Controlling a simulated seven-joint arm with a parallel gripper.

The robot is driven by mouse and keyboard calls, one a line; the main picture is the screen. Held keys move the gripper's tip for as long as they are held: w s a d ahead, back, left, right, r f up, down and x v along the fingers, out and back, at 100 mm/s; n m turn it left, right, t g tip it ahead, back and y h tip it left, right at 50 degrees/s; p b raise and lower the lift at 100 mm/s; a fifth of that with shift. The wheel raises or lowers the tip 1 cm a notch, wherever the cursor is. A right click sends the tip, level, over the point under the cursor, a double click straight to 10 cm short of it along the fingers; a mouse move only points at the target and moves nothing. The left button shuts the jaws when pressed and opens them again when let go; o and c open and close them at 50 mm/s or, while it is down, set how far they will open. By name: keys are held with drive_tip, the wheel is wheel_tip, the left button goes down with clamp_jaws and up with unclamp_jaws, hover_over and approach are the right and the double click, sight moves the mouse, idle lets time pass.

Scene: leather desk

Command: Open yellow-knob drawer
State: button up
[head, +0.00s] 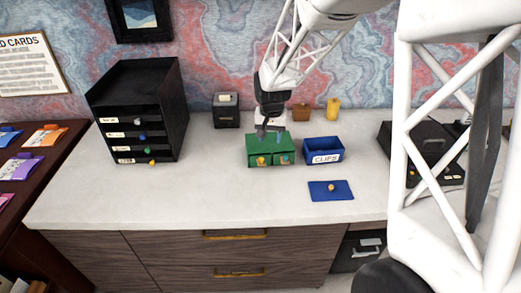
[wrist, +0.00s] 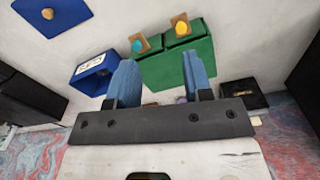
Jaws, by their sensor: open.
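A small green two-drawer box (head: 262,145) stands on the white desktop. A yellow knob (head: 261,161) is on its left drawer and a teal knob (head: 285,160) on its right drawer. In the wrist view, the picture is turned round, so the yellow knob (wrist: 181,28) is right of the teal knob (wrist: 137,45). Both drawers look closed. My gripper (head: 269,131) is over the back of the green box. Its blue fingers (wrist: 160,75) are apart with nothing held between them, and the knobs lie beyond the fingertips.
A black drawer stack (head: 135,110) at left also has colored knobs, the lowest yellow-orange (head: 152,163). A blue CLIPS bin (head: 323,150) stands right of the green box. A blue mat (head: 331,191) with a tan knob lies in front. The desktop before the green box is clear.

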hover_over(261, 158)
wheel_tip(261, 158, down, 5)
drive_tip(key=shift+f, duration=0.2)
drive_tip(key=shift+s, duration=0.1)
drive_tip(key=shift+f, duration=3.9)
clamp_jaws()
